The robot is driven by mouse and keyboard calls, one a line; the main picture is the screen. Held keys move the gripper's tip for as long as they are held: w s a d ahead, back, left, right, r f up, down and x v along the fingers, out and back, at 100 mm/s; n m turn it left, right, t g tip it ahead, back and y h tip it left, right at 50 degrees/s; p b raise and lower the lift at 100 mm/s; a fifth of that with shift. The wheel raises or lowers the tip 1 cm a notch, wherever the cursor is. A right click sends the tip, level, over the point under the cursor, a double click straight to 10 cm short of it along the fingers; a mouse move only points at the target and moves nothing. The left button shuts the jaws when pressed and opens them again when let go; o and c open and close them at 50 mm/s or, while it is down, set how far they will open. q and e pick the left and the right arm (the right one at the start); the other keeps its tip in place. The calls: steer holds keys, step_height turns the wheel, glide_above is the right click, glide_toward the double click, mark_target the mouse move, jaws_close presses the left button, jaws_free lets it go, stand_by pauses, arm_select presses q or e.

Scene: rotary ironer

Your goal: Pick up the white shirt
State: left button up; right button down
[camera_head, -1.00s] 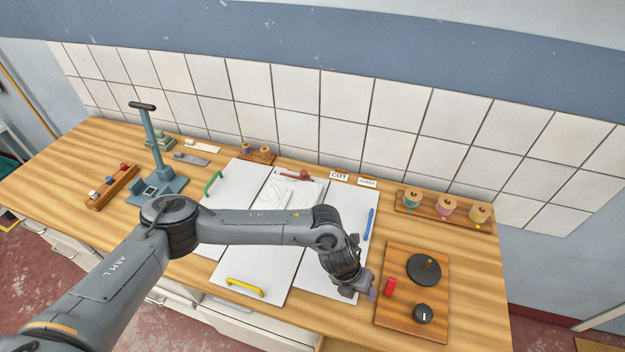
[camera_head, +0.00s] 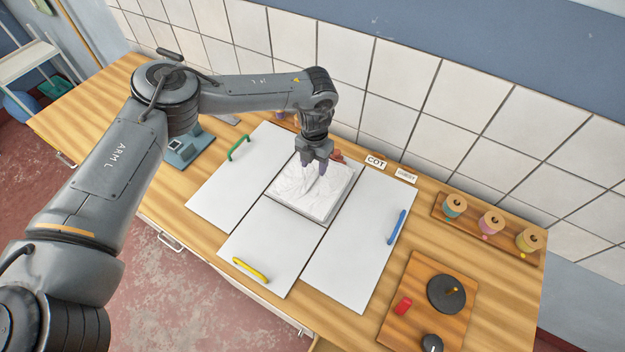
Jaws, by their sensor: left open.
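The white shirt (camera_head: 318,203) lies crumpled and roughly flat in the square space at the back middle of the white boards. My left gripper (camera_head: 314,172) points down over the shirt's back part with its fingers apart. Its fingertips are at or just above the cloth; I cannot tell whether they touch it. The gripper and wrist hide a little of the shirt's back edge. My right gripper is not in view.
White boards surround the shirt, with a green handle (camera_head: 238,148), a yellow handle (camera_head: 251,271) and a blue handle (camera_head: 396,227). A spool rack (camera_head: 475,237) and knob board (camera_head: 418,318) are at right.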

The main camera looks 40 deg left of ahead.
mark_target(312, 177)
arm_select(q)
steer(key=shift+f, duration=0.45)
steer(key=f, duration=0.1)
steer(key=f+p, duration=0.2)
steer(key=shift+s+a+f, duration=0.15)
steer(key=shift+s+f, duration=0.1)
steer(key=shift+f, duration=0.85)
jaws_close()
